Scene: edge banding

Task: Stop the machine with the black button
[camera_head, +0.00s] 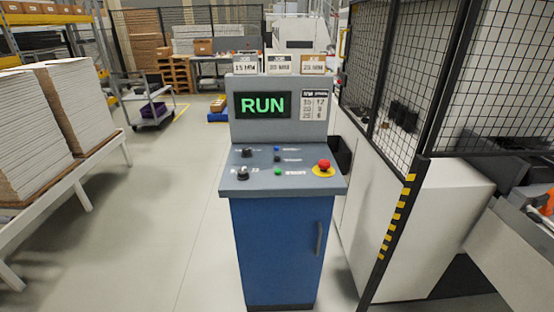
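A control console (285,185) with a blue cabinet stands upright in the middle of the view. Its screen (263,105) reads RUN in green. On the sloped panel a small column holds a blue button (277,149), a black button (277,159) below it and a green button (278,171) nearest. The labels beside them are too small to read. Two black knobs (242,174) sit to their left. A red mushroom button (323,165) on a yellow ring is at the panel's right. Neither of my grippers is in view, and nothing covers the panel.
A black mesh fence (395,90) and white machine housing (430,225) stand close on the right. Stacked boards (75,110) lie on a rack at left. A cart (150,112) stands farther back. The floor left of the console is clear.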

